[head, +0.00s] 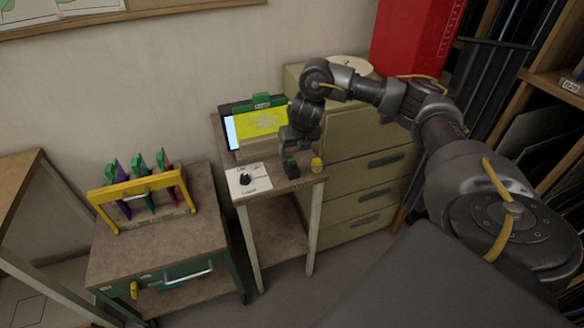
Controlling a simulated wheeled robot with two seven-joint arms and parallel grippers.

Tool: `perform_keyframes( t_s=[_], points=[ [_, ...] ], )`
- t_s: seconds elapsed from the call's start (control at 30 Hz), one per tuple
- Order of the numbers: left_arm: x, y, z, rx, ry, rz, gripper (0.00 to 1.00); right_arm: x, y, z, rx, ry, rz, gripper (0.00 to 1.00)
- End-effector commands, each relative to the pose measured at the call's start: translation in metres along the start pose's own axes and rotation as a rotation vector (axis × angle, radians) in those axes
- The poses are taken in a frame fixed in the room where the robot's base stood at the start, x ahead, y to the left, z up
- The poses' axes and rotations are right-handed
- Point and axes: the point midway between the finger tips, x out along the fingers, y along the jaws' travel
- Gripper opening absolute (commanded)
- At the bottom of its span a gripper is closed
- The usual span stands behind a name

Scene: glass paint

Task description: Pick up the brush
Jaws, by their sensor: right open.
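My right gripper (298,138) is open and points down over the small wooden stand (262,208), in front of the yellow-painted panel (262,124). A small dark item with a green part (290,168) stands on the stand just below the gripper; I cannot tell if it is the brush or if the fingers touch it. A yellow rack (140,188) on the cart at left holds several upright green-topped tools that look like brushes, with purple, green and red lower parts (168,187). My left gripper is not in view.
A white card with a black knob (248,179) and a small yellow item (317,164) lie on the stand. A beige drawer cabinet (362,150) stands behind it at right. The green cart (160,250) at left has a bare front top. A red box (415,40) is at the back.

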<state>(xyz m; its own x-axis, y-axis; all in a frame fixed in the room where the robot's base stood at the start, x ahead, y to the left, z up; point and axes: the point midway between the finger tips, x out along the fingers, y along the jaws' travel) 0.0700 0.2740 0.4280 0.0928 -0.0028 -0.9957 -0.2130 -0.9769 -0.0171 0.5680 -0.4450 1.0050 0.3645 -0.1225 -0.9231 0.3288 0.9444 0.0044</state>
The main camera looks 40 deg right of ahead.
Motion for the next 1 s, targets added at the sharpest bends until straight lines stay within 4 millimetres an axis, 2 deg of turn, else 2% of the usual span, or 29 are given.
perform_keyframes(
  t_s=[0.17,0.4,0.53,0.77,1.0],
  points=[
    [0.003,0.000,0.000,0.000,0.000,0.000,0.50,0.003,-0.003,0.000,-0.002,0.004,-0.007,0.65],
    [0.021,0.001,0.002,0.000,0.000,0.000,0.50,0.042,-0.002,-0.002,0.001,0.005,-0.003,0.65],
    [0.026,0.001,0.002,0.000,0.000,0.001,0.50,0.053,-0.002,-0.001,0.001,0.003,-0.004,0.65],
    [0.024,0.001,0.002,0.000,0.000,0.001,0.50,0.057,-0.002,0.000,-0.001,0.003,-0.005,0.65],
    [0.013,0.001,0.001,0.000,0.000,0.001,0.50,0.090,-0.001,-0.003,0.001,0.007,-0.006,0.65]
  ],
)
